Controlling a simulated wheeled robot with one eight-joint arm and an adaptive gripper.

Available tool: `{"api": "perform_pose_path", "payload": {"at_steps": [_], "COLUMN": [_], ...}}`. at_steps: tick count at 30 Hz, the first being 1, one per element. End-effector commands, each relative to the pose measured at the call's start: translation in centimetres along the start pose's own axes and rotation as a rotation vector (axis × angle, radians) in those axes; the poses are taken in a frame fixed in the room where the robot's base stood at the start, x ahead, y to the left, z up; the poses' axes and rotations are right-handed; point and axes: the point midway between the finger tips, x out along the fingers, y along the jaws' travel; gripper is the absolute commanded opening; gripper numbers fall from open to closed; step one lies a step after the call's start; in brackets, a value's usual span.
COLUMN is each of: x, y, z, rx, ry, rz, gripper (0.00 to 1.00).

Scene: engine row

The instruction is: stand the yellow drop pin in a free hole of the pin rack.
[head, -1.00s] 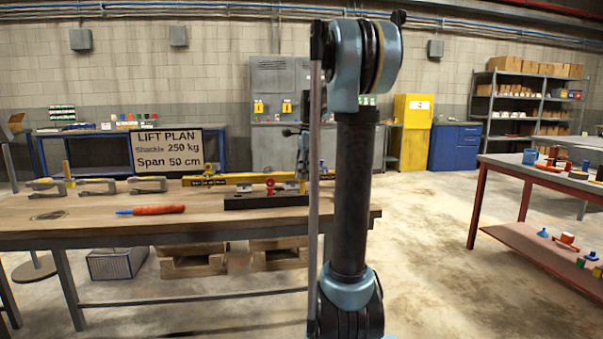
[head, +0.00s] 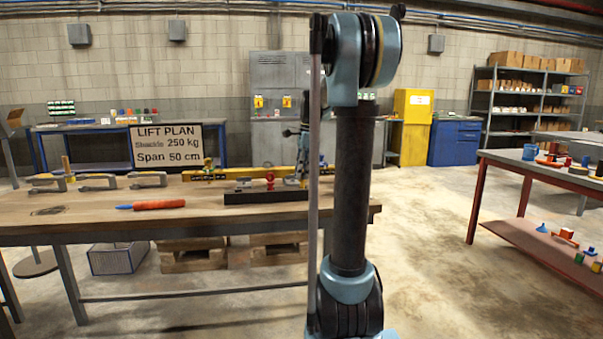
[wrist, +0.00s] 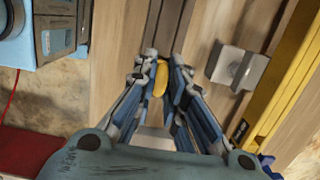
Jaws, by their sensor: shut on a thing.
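My gripper (wrist: 162,75) is shut on the yellow drop pin (wrist: 160,79) in the wrist view. Only part of the pin shows between the fingertips; its lower end is hidden. The dark bar of the pin rack (wrist: 167,28) runs below and beyond the fingertips. In the head view the rack (head: 262,196) is a long black bar on the wooden bench, with a red piece (head: 270,178) standing at it. My gripper (head: 298,180) is at the rack's right part, partly hidden by my arm. I cannot tell whether the pin touches the rack, and no free hole is clear.
A yellow beam (head: 213,176) lies behind the rack and shows in the wrist view (wrist: 283,85). A pale block (wrist: 238,67) lies between them.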

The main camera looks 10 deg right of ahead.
Motion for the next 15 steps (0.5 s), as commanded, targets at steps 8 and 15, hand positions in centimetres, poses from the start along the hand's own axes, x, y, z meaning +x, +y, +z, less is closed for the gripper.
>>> {"api": "perform_pose_path", "payload": {"at_steps": [8, 15], "x": [0.34, 0.34], "y": [0.01, 0.01], "z": [-0.05, -0.05], "rx": [0.0, 0.0], "ry": [0.0, 0.0], "rz": [0.0, 0.0], "gripper": [0.29, 0.35]}}
